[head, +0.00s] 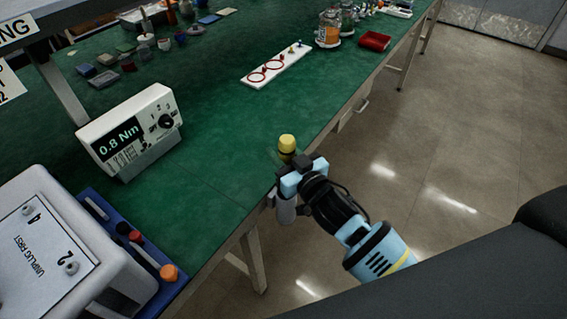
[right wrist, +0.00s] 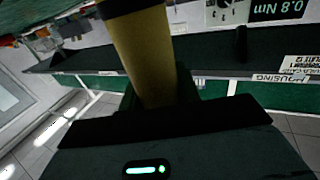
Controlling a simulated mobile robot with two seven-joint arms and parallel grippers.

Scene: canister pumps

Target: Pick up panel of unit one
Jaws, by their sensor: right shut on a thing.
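A white unit (head: 113,255) stands at the lower left of the head view, cut off by the frame edge. On it lies a pale panel (head: 45,243) marked "UNPLUG FIRST", with numbers 2 and 4 beside screw heads. I cannot tell whether this is unit one. My right gripper (head: 291,168) is at the bench's front edge, well right of the panel. It is shut on a yellow-handled tool (head: 287,144), held upright; its yellow grip also fills the middle of the right wrist view (right wrist: 151,60). My left gripper is not in view.
A blue tray (head: 172,293) with an orange-capped tool sits beside the unit. A torque display (head: 133,127) reading 0.8 Nm stands behind. A white strip with red rings (head: 250,80), jars and a red box (head: 375,41) lie farther off. The green bench (head: 215,160) is clear mid-front.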

